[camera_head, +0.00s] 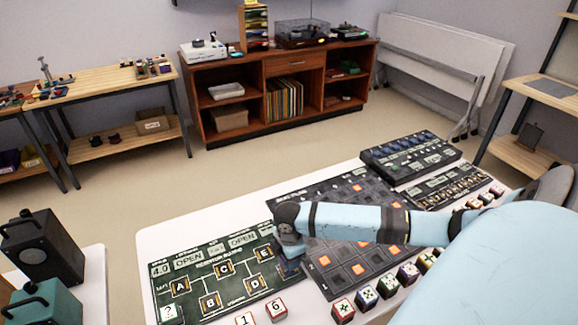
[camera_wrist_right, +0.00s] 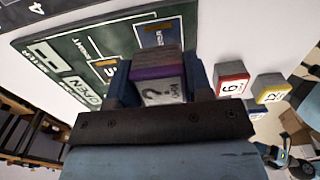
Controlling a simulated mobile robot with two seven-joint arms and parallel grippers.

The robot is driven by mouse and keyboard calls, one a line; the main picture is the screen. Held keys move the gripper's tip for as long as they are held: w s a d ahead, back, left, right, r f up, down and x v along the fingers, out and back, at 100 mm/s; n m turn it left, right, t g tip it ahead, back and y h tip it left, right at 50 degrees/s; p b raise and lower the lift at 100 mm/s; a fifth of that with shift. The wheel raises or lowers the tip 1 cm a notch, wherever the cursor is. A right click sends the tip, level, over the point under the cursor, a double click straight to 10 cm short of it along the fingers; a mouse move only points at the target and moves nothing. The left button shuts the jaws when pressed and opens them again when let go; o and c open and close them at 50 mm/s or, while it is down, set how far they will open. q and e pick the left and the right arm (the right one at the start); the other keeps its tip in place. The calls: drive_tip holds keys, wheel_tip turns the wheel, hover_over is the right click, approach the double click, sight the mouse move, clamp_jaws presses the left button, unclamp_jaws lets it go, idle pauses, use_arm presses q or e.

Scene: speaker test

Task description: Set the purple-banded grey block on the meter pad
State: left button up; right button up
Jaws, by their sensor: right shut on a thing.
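The purple-banded grey block (camera_wrist_right: 158,86) is between the fingers of my right gripper (camera_wrist_right: 162,78), which is shut on it; a "?" shows on its pale label. In the head view my right gripper (camera_head: 290,264) points down over the right part of the green circuit board (camera_head: 215,246), by the slots marked D and E. The block is hidden there behind my wrist and fingers. Lettering that looks like METER shows in the wrist view on the board (camera_wrist_right: 45,56), left of the block, but I cannot make out the pad's outline. My left gripper is not in view.
A red-banded block marked 6 (camera_head: 276,310) stands near the board's front right. A black grid board (camera_head: 345,268) lies under my right forearm, with several dice-like cubes (camera_head: 365,297) along its front edge. Dark panels (camera_head: 410,155) lie at the table's far right.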

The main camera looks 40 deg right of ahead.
drive_tip(key=shift+f, duration=1.85)
drive_tip(key=o, duration=0.9)
drive_tip(key=shift+f, duration=0.1)
drive_tip(key=shift+o, duration=0.2)
wheel_tip(320, 180, up, 12)
drive_tip(key=shift+r, duration=0.15)
